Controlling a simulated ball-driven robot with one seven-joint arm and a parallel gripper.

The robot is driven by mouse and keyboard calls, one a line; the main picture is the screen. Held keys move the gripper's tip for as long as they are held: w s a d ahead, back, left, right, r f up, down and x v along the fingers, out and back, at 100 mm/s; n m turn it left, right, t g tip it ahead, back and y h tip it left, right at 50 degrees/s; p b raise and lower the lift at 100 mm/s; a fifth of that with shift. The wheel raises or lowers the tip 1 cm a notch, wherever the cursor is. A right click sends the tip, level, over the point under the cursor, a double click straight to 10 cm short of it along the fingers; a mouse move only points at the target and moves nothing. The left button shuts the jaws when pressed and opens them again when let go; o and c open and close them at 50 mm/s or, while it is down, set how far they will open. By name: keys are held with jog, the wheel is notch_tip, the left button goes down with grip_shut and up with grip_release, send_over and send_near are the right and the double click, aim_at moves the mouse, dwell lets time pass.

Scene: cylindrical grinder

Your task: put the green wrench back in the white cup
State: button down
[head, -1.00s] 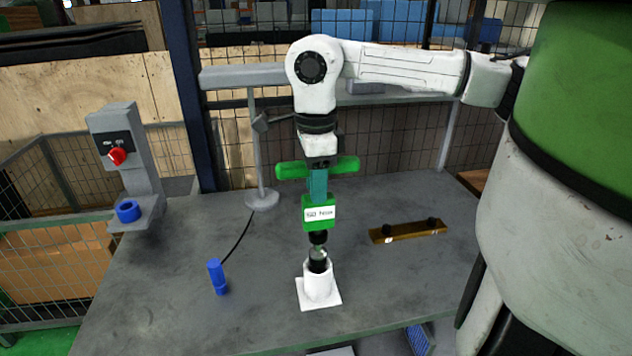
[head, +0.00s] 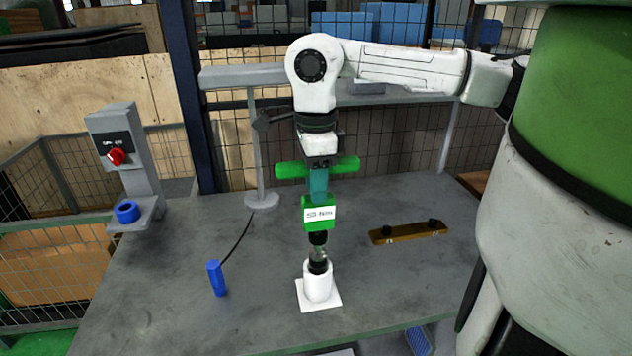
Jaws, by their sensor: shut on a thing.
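The green wrench (head: 319,213) hangs upright below my gripper (head: 318,170), with a green T-handle at its top, a white label on its body and a dark shaft below. My gripper is shut on the wrench near the handle; its fingers are small and partly hidden. The white cup (head: 319,288) stands on a square white base on the grey table. The wrench's lower end is at the cup's mouth, in line with it. How deep the tip sits inside is hidden by the cup wall.
A blue cylinder (head: 217,278) with a black cable stands left of the cup on the table (head: 395,285). A brown bar (head: 408,232) with black knobs lies to the right. A grey post (head: 261,160) rises behind. A grey stand with a red switch (head: 116,156) is at left.

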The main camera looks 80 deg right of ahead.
aim_at(316, 225)
jog(key=shift+f+b, duration=5)
jog(key=shift+f, duration=0.05)
dwell(0.4)
jog(key=c, duration=0.7)
grip_release()
notch_tip(316, 225, up, 11)
jog(key=shift+f, duration=0.1)
dwell(0.4)
